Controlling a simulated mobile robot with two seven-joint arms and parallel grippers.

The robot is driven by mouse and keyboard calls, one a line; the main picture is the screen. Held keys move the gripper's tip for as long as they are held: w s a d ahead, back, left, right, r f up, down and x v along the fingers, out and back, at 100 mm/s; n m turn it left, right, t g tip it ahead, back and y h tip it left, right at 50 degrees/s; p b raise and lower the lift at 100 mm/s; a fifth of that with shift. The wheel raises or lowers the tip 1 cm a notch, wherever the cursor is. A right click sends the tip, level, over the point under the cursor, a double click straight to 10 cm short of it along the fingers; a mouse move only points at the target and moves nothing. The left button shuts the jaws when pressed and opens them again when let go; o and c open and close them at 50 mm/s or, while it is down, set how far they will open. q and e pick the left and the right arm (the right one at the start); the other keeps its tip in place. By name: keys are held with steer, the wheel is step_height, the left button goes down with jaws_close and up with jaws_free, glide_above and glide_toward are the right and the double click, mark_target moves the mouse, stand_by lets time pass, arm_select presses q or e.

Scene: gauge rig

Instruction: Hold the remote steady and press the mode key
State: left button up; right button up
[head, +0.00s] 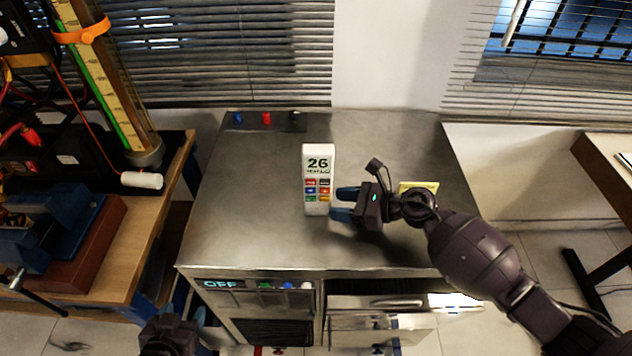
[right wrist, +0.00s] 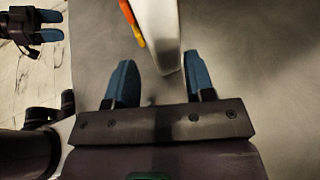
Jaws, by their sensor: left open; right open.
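The remote (head: 318,165) is white and stands upright on the steel cabinet top, showing "26" above rows of coloured keys (head: 318,189). The key labels are too small to read, so I cannot tell which is the mode key. My right gripper (head: 341,203) is open just right of the remote, fingers pointing at its side. In the right wrist view the remote's white body (right wrist: 158,35) lies ahead of and partly between the open fingertips (right wrist: 160,70). My left gripper (head: 188,314) is low at the cabinet's front left; its two parted blue fingers show in the right wrist view (right wrist: 48,27).
The steel cabinet top (head: 245,205) is mostly clear. A yellow pad (head: 419,186) lies behind my right wrist. Small blue, red and black items line the back edge. An open drawer (head: 385,304) juts out at front right. A cluttered wooden bench (head: 165,215) stands left.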

mark_target(322, 203)
arm_select(q)
steer(key=shift+s+f+b, duration=0.25)
steer(key=shift+f+b, duration=0.1)
steer(key=shift+f, duration=0.2)
steer(key=shift+s+f+b, duration=0.2)
steer(key=shift+f+b, duration=0.1)
steer(key=shift+f, duration=0.25)
arm_select(e)
steer(key=shift+x, duration=2.45)
arm_select(q)
steer(key=shift+w+r, duration=0.2)
arm_select(e)
steer(key=c, duration=0.6)
arm_select(q)
jaws_close()
steer(key=shift+s+f, duration=0.15)
steer(key=shift+s, duration=0.05)
steer(key=shift+w, duration=0.25)
steer(key=shift+s, duration=0.1)
